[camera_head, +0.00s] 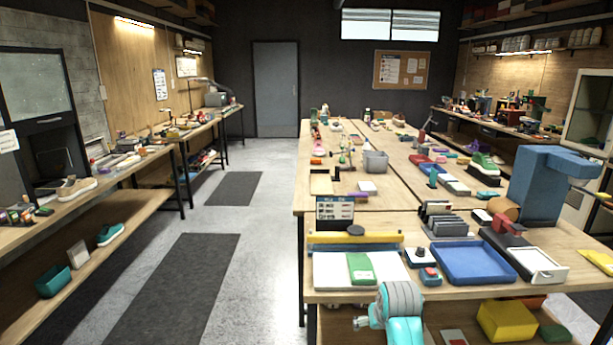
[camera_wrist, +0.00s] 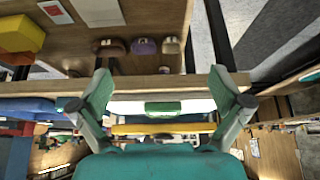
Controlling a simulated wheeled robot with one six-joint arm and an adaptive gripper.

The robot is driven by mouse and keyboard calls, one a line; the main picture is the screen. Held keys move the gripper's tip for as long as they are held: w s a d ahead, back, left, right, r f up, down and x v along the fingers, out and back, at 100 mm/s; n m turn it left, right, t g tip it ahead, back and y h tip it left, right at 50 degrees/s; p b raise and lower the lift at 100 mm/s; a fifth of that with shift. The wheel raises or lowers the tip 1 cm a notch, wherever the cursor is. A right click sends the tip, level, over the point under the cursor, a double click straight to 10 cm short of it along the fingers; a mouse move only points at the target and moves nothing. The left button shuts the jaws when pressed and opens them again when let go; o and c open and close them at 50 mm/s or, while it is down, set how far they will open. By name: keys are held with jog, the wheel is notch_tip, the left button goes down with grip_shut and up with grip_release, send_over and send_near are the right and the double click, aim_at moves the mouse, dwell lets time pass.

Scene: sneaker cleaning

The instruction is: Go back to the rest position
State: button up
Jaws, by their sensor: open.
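My gripper (camera_wrist: 160,82) shows in the wrist view with its two green-and-grey fingers spread wide apart. It is open, and nothing is held between the fingers. Beyond the fingers are the wooden table edge (camera_wrist: 205,83), a white board and a green item (camera_wrist: 163,107), seen upside down. In the head view, part of my teal and grey arm shows at the bottom, in front of the table's near edge. The fingers cannot be made out there.
The workbench (camera_head: 312,205) holds a white board (camera_head: 330,272) with a green card (camera_head: 361,268), a blue tray (camera_head: 472,262) and a blue machine (camera_head: 547,185). A yellow box (camera_head: 506,320) sits on the lower shelf. The grey floor aisle (camera_head: 262,225) at left is clear.

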jog(key=s+f+t, duration=0.3)
jog(key=s+f, duration=1.5)
jog(key=s, duration=0.3)
jog(key=s+t, duration=0.2)
jog(key=s, duration=1.4)
jog(key=s+r+t, duration=0.4)
jog(key=s+r, duration=1.4)
jog(key=s, duration=0.3)
jog(key=shift+s, duration=0.35)
